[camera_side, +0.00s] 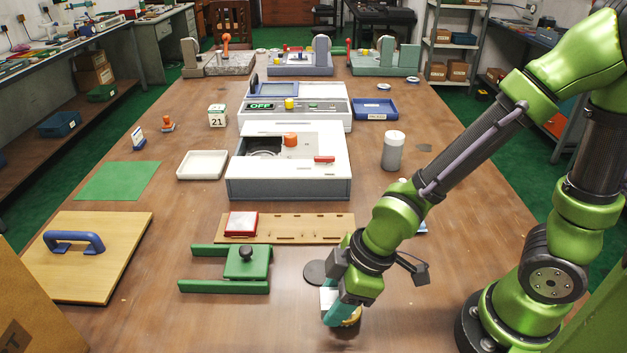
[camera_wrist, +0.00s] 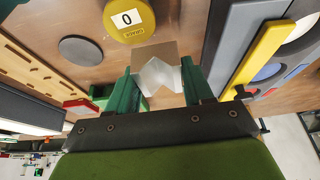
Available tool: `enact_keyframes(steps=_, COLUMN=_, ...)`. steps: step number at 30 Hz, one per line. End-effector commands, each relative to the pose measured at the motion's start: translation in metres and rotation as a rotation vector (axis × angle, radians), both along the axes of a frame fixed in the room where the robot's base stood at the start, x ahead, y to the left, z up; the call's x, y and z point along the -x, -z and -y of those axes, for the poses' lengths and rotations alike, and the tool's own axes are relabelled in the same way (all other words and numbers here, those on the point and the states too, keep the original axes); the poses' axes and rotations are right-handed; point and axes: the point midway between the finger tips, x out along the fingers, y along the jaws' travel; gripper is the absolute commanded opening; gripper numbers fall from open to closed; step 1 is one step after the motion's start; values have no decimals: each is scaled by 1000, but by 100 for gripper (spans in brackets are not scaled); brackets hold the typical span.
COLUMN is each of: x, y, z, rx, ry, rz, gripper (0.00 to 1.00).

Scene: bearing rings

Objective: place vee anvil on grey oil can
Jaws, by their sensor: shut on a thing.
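The vee anvil (camera_wrist: 157,72), a pale block with a V-shaped notch, sits between the green fingers of my gripper (camera_wrist: 160,84) in the wrist view. My gripper (camera_side: 341,306) is shut on it, low over the near part of the table; the anvil's pale side (camera_side: 327,297) shows at its left. A grey cylinder with a white top (camera_side: 393,152), which looks like the grey oil can, stands upright right of the white-topped machine, well behind my gripper. I cannot make out the can in the wrist view.
A yellow round thing labelled 0 (camera_wrist: 129,18) is close beyond the anvil. A dark grey disc (camera_side: 315,272) lies left of my gripper. A green fixture (camera_side: 245,264), a slotted wooden strip (camera_side: 290,227) and the white-topped machine (camera_side: 250,187) stand further left.

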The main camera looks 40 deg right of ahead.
Motion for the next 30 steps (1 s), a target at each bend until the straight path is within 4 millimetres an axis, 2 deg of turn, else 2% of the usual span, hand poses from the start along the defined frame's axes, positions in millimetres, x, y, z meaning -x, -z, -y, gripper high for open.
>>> enact_keyframes(steps=5, x=-47, y=-11, z=37, rx=-10, ry=165, rz=28, gripper=3)
enact_keyframes(steps=9, x=-93, y=-24, z=94, rx=-14, ry=385, rz=33, gripper=3)
enact_keyframes(steps=11, x=-108, y=-30, z=122, rx=-13, ry=483, rz=34, gripper=3)
enact_keyframes(steps=15, x=-133, y=-46, z=191, rx=-9, ry=712, rz=34, gripper=3)
enact_keyframes(steps=19, x=-141, y=-61, z=258, rx=1, ry=925, rz=35, gripper=3)
enact_keyframes(steps=24, x=-134, y=-84, z=342, rx=15, ry=1197, rz=39, gripper=3)
enact_keyframes(steps=27, x=-123, y=-96, z=381, rx=21, ry=1335, rz=39, gripper=3)
enact_keyframes(steps=30, x=-112, y=-106, z=408, rx=24, ry=1446, rz=38, gripper=3)
